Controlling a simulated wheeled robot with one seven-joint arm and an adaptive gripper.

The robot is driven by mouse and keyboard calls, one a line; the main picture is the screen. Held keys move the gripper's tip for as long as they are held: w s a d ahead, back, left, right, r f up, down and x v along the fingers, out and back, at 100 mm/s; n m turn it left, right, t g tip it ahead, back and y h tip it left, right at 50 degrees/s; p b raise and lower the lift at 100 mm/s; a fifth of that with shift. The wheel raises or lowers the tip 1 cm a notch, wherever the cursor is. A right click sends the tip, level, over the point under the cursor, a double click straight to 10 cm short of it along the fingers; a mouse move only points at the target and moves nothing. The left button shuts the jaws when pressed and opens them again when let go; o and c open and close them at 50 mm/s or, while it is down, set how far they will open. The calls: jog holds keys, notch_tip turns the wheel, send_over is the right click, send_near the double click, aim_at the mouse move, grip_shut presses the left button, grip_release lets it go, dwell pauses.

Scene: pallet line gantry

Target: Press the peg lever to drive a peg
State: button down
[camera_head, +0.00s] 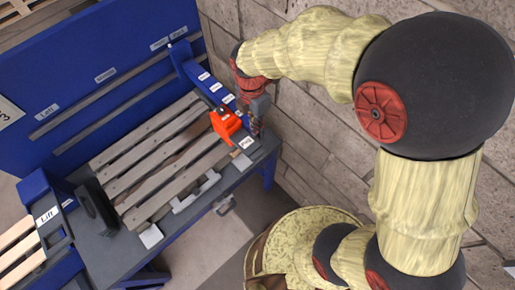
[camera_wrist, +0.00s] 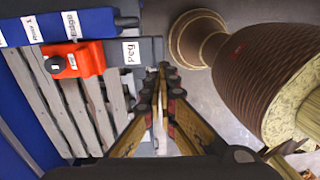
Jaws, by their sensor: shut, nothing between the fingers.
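A white label reading "Peg" (camera_head: 245,142) is at the right end of the grey bench, beside an orange tool head (camera_head: 226,124). The label also shows in the wrist view (camera_wrist: 131,52), right of the orange head (camera_wrist: 84,59) with its black knob. I cannot make out a separate peg lever; my gripper may hide it. My gripper (camera_head: 257,128) is shut and empty, pointing down near the label in the head view. In the wrist view its fingertips (camera_wrist: 163,72) meet just right of and below the label, over the bench edge. I cannot tell whether they touch anything.
A slatted wooden pallet (camera_head: 165,160) lies on the grey bench (camera_head: 190,222). A blue labelled beam (camera_head: 195,72) spans above it to the orange head. A blue panel (camera_head: 100,70) stands behind. A "Lift" station (camera_head: 48,215) is at left. A block wall (camera_head: 310,120) is close at right.

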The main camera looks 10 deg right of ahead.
aim_at(258, 153)
jog(key=f, duration=0.4)
jog(key=f+p, duration=0.1)
jog(key=f, duration=0.9)
jog(key=shift+s+d, duration=0.25)
jog(key=shift+s, duration=0.15)
jog(key=shift+f, duration=0.15)
